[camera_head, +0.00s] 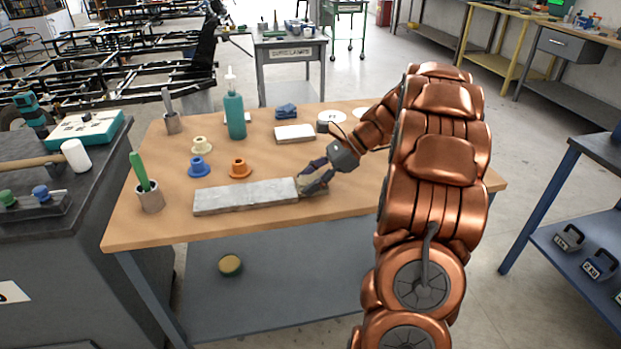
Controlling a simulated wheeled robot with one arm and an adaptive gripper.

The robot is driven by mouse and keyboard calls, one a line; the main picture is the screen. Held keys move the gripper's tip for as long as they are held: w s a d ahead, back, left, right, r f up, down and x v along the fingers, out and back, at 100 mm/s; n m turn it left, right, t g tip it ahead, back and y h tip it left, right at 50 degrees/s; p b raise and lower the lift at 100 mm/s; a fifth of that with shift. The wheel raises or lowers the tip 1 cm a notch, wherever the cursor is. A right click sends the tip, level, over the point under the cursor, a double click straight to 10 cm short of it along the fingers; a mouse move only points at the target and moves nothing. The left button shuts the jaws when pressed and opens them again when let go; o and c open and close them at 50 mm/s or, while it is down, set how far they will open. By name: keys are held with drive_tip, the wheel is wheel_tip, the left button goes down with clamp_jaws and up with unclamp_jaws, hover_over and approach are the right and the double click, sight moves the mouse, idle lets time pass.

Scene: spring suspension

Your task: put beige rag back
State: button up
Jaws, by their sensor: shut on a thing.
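My gripper (316,178) reaches down over the wooden workbench, at the right end of a long grey slab. Its fingers are shut on a small beige thing, which looks like the beige rag (306,183); the fingers hide much of it. The grey slab (245,196) lies flat near the bench's front edge, with the rag close to its right end. I cannot tell whether the rag touches the slab or the bench.
The workbench (165,215) also holds a teal bottle (235,116), blue (199,168), orange (240,169) and cream (201,145) flanged bushings, a cup with a green-handled tool (150,198), a pale block (294,134) and a blue cloth-like thing (286,111). The front right bench top is clear.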

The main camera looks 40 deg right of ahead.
drive_tip(key=o, duration=1.3)
drive_tip(key=v, duration=1.2)
